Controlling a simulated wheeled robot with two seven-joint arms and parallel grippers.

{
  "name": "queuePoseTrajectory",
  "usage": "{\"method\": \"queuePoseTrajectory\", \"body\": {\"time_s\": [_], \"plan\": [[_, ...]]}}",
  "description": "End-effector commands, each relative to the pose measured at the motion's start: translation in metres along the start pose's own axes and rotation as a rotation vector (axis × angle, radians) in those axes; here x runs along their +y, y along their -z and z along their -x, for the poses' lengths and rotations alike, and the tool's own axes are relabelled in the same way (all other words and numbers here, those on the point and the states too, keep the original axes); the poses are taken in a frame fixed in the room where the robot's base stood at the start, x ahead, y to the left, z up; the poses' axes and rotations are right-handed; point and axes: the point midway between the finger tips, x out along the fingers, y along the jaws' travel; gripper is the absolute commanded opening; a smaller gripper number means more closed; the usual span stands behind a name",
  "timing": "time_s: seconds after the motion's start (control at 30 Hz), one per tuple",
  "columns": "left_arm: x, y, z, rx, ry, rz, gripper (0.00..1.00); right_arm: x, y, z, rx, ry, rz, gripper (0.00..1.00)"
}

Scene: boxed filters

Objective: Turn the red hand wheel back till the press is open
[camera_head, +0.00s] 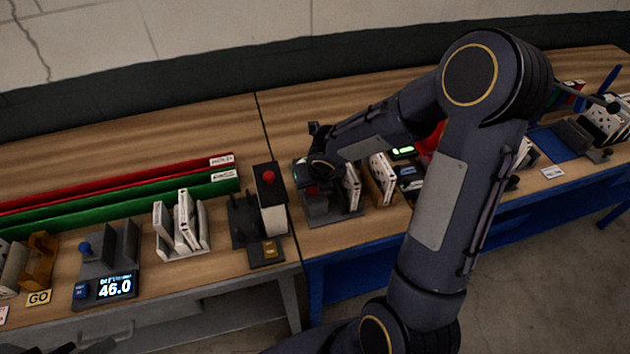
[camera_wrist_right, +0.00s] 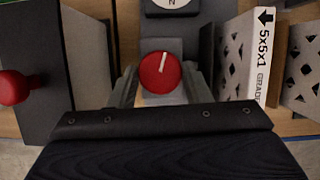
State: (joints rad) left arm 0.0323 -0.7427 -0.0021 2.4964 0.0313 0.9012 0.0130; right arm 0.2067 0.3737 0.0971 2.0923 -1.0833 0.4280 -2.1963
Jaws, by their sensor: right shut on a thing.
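The red hand wheel (camera_wrist_right: 160,72), a round knob with a white pointer mark, is in the middle of the right wrist view. My right gripper (camera_wrist_right: 159,88) is shut on it, with one finger at each side. In the head view my right gripper (camera_head: 318,178) reaches down over the grey press (camera_head: 335,212), and its hand hides most of the wheel. The pointer leans slightly right of straight up in the wrist view. How far the press is open cannot be seen.
A dark box with a red button (camera_head: 268,176) stands close left of the press; the button also shows in the wrist view (camera_wrist_right: 14,87). White boxed filters (camera_head: 382,178) stand close on the right. A display reading 46.0 (camera_head: 115,287) is further left.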

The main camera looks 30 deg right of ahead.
Motion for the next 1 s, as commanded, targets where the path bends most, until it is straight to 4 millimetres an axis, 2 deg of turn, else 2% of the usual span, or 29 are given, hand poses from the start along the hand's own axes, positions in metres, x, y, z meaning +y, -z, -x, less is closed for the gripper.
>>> {"method": "queuePoseTrajectory", "body": {"time_s": [0.37, 0.4, 0.53, 0.83, 1.0], "plan": [[0.000, 0.000, 0.000, 0.000, 0.000, 0.000, 0.36, 0.000, 0.000, 0.000, 0.001, -0.003, 0.004, 0.21], [0.000, 0.000, 0.000, 0.000, 0.000, 0.000, 0.36, 0.000, 0.000, 0.000, 0.001, -0.002, 0.004, 0.46], [0.000, 0.000, 0.000, 0.000, 0.000, 0.000, 0.36, 0.000, 0.000, 0.000, 0.001, -0.002, 0.004, 0.63], [0.000, 0.000, 0.000, 0.000, 0.000, 0.000, 0.36, 0.000, 0.000, 0.001, 0.000, -0.001, 0.003, 0.64], [-0.001, -0.001, -0.002, 0.000, 0.000, 0.000, 0.36, -0.001, -0.001, 0.020, -0.005, 0.000, -0.001, 0.64]]}}
